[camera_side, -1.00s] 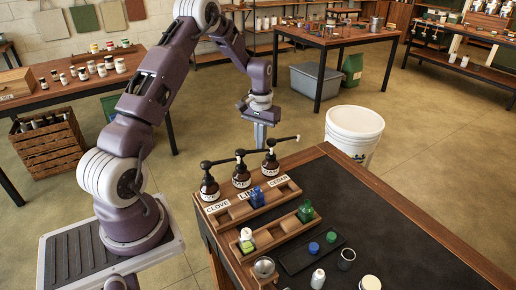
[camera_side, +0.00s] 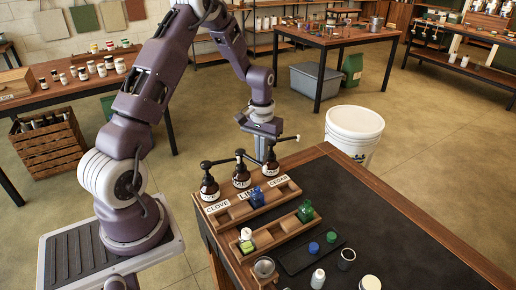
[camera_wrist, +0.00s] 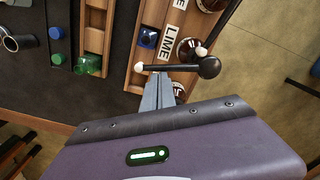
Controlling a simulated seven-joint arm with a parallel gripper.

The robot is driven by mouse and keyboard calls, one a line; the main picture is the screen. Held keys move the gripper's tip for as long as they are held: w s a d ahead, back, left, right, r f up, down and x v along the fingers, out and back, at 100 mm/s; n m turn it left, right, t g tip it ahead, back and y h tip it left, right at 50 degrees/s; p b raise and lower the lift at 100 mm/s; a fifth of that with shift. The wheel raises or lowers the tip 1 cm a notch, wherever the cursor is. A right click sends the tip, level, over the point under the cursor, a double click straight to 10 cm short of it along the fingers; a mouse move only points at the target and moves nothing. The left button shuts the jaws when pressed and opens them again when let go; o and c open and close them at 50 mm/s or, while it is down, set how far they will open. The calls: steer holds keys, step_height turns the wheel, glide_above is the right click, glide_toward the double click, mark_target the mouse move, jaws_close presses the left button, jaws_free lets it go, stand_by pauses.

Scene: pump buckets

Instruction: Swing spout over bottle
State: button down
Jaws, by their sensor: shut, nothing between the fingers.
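Three brown pump bottles with black heads stand in a row by the wooden rack: clove (camera_side: 209,188), lime (camera_side: 241,178) and cedar (camera_side: 272,167). A blue bottle (camera_side: 257,196) sits in the rack in front of the LIME label; it also shows in the wrist view (camera_wrist: 148,38). My gripper (camera_side: 264,158) is shut and empty, lowered between the lime and cedar pumps. In the wrist view, the lime pump's black spout (camera_wrist: 180,67) with its white tip crosses just ahead of my fingers (camera_wrist: 158,92), seemingly touching them. My gripper partly hides the cedar bottle.
A front rack (camera_side: 274,234) holds a green bottle (camera_side: 305,211) and a yellow-green item. A dark tray (camera_side: 295,262) with blue and green caps lies beside it. A white bucket (camera_side: 353,137) stands beyond the bench. The dark bench mat (camera_side: 400,240) is mostly clear at right.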

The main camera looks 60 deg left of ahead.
steer(key=shift+s+d, duration=0.2)
steer(key=shift+s, duration=0.25)
steer(key=shift+s+d, duration=0.2)
steer(key=shift+s, duration=0.25)
steer(key=shift+w, duration=0.15)
step_height(320, 180, up, 7)
steer(key=shift+w+a, duration=0.2)
steer(key=shift+w, duration=0.25)
